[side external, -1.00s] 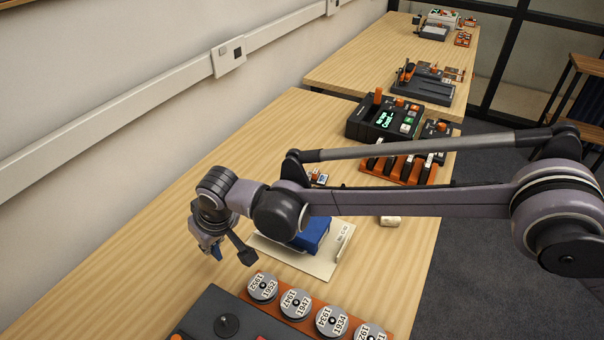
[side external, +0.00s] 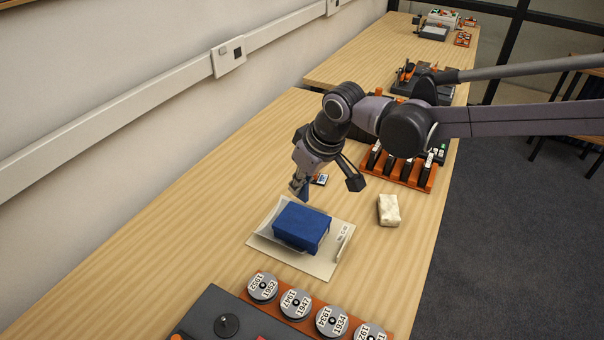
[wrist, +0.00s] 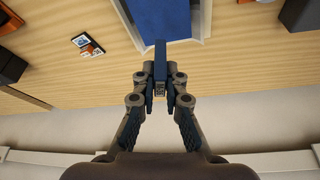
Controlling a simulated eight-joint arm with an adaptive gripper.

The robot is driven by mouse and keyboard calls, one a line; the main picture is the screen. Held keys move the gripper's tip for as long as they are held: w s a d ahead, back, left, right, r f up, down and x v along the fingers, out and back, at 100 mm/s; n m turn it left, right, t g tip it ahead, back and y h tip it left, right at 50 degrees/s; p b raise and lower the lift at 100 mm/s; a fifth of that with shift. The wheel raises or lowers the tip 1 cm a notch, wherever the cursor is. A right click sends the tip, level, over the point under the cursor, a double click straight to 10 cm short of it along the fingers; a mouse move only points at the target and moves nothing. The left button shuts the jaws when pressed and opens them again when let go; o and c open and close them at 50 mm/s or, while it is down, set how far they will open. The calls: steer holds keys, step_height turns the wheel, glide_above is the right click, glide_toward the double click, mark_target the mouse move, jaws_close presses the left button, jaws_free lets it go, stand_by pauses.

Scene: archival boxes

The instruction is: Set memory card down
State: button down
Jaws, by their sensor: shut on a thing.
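My gripper (side external: 298,187) hangs above the table, beyond the blue box in the side view. In the wrist view the gripper (wrist: 160,88) is shut on a thin, upright dark blue piece (wrist: 160,60), which I take to be the memory card, seen nearly edge-on. Its face and markings are hidden, and in the side view it is too small to make out. A small card-like item with an orange edge (side external: 320,179) lies on the table just right of the gripper. It also shows in the wrist view (wrist: 88,44).
The blue box (side external: 301,226) sits on a cream folder or sheet (side external: 318,268). A cream block (side external: 388,209) lies to its right. Orange racks hold labelled reels (side external: 297,303) in front and dark items (side external: 402,172) behind. The table left of the gripper is clear.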

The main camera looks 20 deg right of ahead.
steer(key=s+d+f, duration=0.1)
steer(key=s+d, duration=0.4)
steer(key=d, duration=0.3)
steer(key=s+d+m, duration=0.1)
steer(key=s+d, duration=0.4)
steer(key=d, duration=0.4)
steer(key=s+d+f, duration=0.1)
steer(key=s+d, duration=0.4)
steer(key=d, duration=0.3)
steer(key=a+f, duration=0.2)
steer(key=a, duration=0.1)
steer(key=a+f, duration=0.2)
steer(key=a, duration=0.2)
steer(key=a+f, duration=0.2)
steer(key=a, duration=0.1)
steer(key=shift+w+a+f, duration=0.1)
steer(key=shift+w+a, duration=0.15)
steer(key=shift+a, duration=0.05)
steer(key=shift+m, duration=0.3)
steer(key=shift+f, duration=2.1)
steer(key=shift+f, duration=0.15)
steer(key=c, duration=1.4)
jaws_free()
